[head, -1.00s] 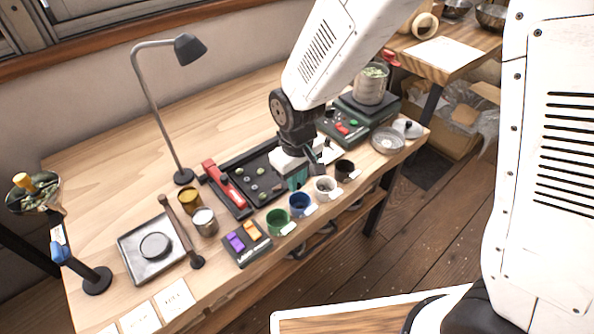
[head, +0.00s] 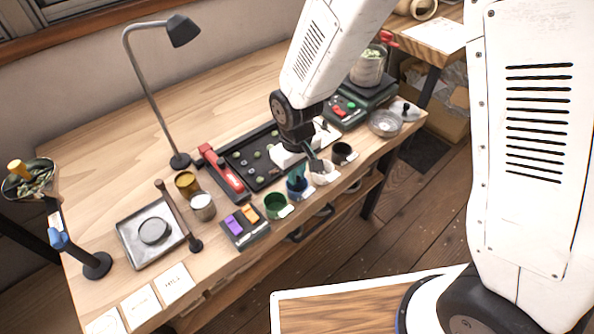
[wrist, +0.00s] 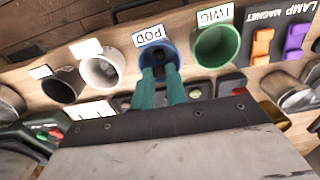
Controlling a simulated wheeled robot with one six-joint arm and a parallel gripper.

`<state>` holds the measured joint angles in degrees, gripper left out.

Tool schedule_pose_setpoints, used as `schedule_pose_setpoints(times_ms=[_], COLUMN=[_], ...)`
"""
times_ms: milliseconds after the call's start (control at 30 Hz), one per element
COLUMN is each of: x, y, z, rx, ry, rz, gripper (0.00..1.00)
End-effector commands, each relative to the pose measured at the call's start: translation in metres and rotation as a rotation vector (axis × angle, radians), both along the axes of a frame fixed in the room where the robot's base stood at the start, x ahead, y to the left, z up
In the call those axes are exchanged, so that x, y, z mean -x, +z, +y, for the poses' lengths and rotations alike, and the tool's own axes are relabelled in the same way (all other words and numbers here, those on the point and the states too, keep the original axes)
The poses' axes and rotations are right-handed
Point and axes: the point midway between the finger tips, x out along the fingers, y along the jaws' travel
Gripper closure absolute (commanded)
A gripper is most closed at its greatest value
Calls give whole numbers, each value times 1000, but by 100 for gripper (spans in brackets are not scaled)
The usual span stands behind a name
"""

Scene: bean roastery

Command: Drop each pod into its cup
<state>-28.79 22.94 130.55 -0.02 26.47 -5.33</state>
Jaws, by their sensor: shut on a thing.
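My gripper (head: 299,178) is over the blue cup (head: 297,194), its teal fingers pointing down into the mouth. In the wrist view, the fingertips (wrist: 160,74) are at the opening of the blue cup (wrist: 172,45), beside a card reading POD (wrist: 153,35). The fingers are shut on a small dark thing, apparently a pod (wrist: 159,70), mostly hidden between them. The black sorting tray (head: 232,150) lies behind the cups with several small greenish pieces (head: 257,154) in it.
A green cup (head: 275,206) marked TWIG stands left of the blue one; a white cup (head: 325,176) and a black cup (head: 341,153) stand right. A lamp (head: 150,95) rises behind. A scale with a jar (head: 368,68) is at back right. The back left tabletop is clear.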

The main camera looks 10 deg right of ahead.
Motion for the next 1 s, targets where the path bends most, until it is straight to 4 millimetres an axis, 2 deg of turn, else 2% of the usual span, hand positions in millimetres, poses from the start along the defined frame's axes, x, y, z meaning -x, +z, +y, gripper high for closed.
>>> schedule_pose_setpoints(times_ms=[67, 100, 200, 467, 567, 833, 1000], x=[0, 0, 0, 0, -1, -1, 0], y=[0, 0, 0, 1, 8, 53, 73], z=[0, 0, 0, 0, 1, 1, 0], rx=[0, 0, 0, -1, -2, -3, -1], ry=[0, 0, 0, 0, 0, 0, 0], rz=[0, 0, 0, -1, -2, -4, -2], gripper=[100, 83, 60, 60, 60, 60, 60])
